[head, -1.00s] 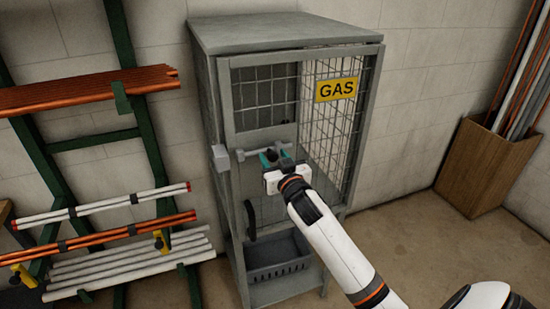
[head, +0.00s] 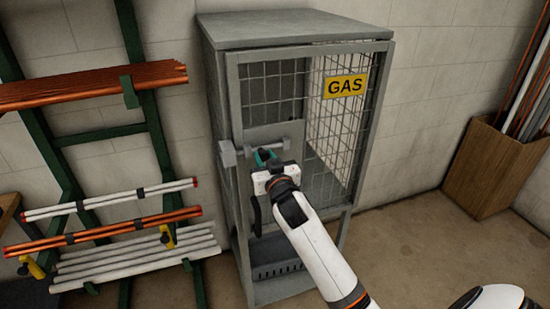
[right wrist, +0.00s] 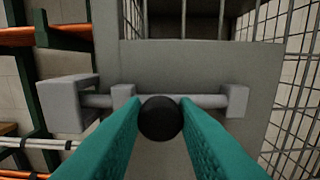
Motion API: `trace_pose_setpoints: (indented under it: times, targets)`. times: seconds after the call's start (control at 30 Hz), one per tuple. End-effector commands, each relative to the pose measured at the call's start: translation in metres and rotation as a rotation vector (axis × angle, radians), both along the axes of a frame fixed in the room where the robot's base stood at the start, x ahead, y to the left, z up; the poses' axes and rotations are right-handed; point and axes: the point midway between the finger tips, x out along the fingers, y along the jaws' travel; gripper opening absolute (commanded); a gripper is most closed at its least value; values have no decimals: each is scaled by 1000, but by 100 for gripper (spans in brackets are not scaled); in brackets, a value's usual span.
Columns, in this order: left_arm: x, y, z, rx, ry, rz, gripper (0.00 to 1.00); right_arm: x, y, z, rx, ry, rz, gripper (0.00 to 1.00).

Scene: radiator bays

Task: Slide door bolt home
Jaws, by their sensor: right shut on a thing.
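The door bolt is a grey rod (right wrist: 205,101) lying level across two guide brackets on the grey cage door. Its round black knob (right wrist: 161,118) sits between the teal fingers of my right gripper (right wrist: 160,122), which is shut on it. A grey keeper block (right wrist: 66,104) stands at the left on the frame, also seen in the head view (head: 227,154). The rod spans the space from the left guide bracket (right wrist: 123,100) to this block and reaches it; how deep it sits is hidden. My right gripper also shows in the head view (head: 265,158). My left gripper is not in view.
A dark door handle (head: 253,215) hangs below the bolt. A green rack with pipes (head: 140,110) stands left, a wooden box of rods (head: 485,170) right. Floor right of the cabinet is clear.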

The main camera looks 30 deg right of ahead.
Motion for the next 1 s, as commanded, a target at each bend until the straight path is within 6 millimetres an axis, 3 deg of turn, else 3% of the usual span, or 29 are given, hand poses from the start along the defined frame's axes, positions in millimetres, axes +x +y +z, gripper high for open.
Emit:
trace_pose_setpoints:
  times: [0.2,0.23,0.33,0.7,1.0]
  targets:
    - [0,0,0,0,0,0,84,0,5,0,4,-1,11,0]
    - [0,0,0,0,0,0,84,0,5,0,4,-1,11,31]
    - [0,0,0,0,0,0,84,0,4,0,4,-1,10,47]
    - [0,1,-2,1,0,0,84,-5,4,-1,3,-2,7,47]
    - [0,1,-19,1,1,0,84,-61,19,-4,3,-2,9,47]
